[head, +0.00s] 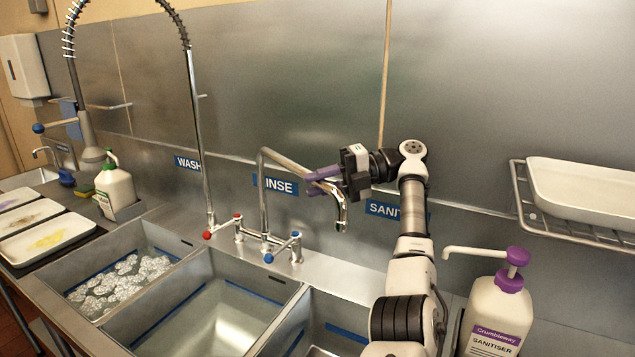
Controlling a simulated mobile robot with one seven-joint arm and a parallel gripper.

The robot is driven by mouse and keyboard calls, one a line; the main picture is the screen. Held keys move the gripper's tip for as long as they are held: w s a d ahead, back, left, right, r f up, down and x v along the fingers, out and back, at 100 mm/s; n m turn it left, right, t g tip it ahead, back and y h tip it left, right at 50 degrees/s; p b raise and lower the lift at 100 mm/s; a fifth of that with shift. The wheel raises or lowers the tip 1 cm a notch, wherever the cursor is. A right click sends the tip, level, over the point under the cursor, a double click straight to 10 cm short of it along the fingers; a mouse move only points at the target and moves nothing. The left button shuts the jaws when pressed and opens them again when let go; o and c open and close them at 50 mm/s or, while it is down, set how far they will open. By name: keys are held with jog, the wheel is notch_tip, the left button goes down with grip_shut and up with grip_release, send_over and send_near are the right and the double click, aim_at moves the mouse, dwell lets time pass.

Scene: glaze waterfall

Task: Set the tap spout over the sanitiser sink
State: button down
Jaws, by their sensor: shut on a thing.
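The chrome tap spout (300,170) rises behind the sinks and arches right, its outlet hanging near the divider of the rinse and sanitiser sinks. My gripper (318,180), with purple fingers, is shut on the spout's downward-sloping arm. My arm reaches up from the lower right. The sanitiser sink (335,318) is at the right, partly hidden by my arm. The wall label for sanitiser (384,209) is partly covered by my arm.
A sanitiser pump bottle (492,315) stands right of my arm. A wall rack (570,232) holds a white tray (590,190). A tall spray hose (194,130) rises left of the spout. The wash sink (150,245) holds suds. Red and blue tap handles (283,249) flank the spout base.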

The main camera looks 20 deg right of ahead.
jog(key=c, duration=1.3)
grip_release()
jog(key=shift+o, duration=0.2)
jog(key=shift+a, duration=0.15)
